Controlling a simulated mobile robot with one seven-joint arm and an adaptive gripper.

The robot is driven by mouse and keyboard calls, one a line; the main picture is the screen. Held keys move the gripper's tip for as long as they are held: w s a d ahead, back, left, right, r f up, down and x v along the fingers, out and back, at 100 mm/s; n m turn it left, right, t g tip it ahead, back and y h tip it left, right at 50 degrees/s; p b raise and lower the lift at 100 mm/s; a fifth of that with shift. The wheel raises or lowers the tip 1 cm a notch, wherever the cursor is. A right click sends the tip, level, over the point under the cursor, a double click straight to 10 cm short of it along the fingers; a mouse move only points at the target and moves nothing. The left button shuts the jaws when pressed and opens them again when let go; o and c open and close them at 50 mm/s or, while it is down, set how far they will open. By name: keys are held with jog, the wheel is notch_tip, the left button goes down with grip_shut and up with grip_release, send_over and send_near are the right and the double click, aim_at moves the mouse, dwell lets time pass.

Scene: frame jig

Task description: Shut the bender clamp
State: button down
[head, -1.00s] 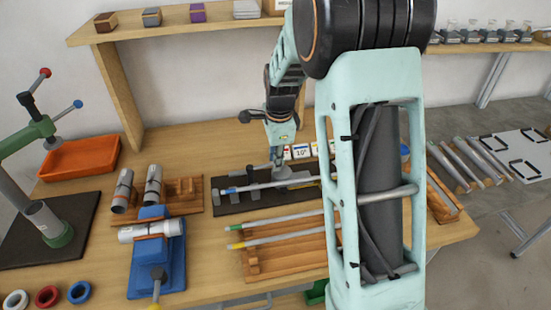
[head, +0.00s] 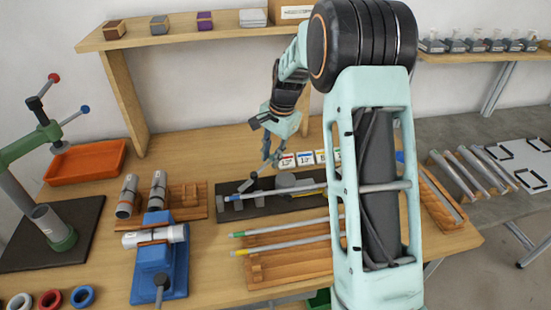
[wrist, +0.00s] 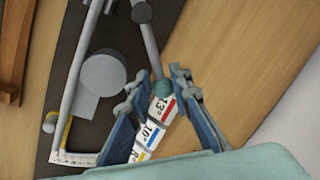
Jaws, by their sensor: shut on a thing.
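The bender stands on a dark base plate (head: 290,205) on the bench. A round grey die (wrist: 103,72) sits on it, with a grey tube (wrist: 84,62) running alongside. The tube also shows in the head view (head: 305,189). A grey lever (wrist: 144,42) ends in a teal ball knob (wrist: 163,88). My gripper (wrist: 162,84) is shut on this knob, one finger on each side. In the head view my gripper (head: 268,158) is above the back of the base plate. Whether the clamp is fully shut cannot be told.
Angle cards (head: 305,159) stand behind the bender. A wooden rack (head: 290,264) with rods lies in front. A blue vise (head: 158,270) holding a tube stands left, near an orange tray (head: 86,162). A shelf (head: 170,36) runs above the back. My arm hides the bender's right end.

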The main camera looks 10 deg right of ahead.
jog(key=w+a+n+g+p, duration=0.1)
jog(key=a+n, duration=0.4)
jog(key=n, duration=0.5)
jog(key=shift+w+a+g+y+p, duration=0.35)
jog(key=shift+w+p, duration=0.3)
jog(key=shift+w, duration=0.35)
jog(key=c, duration=2.1)
grip_release()
jog(key=shift+r, duration=0.15)
jog(key=r, duration=0.4)
jog(key=d+r, duration=0.1)
jog(key=r, duration=0.2)
jog(key=d+r, duration=0.1)
jog(key=r, duration=0.3)
jog(key=shift+d+r, duration=0.15)
jog(key=shift+r, duration=0.15)
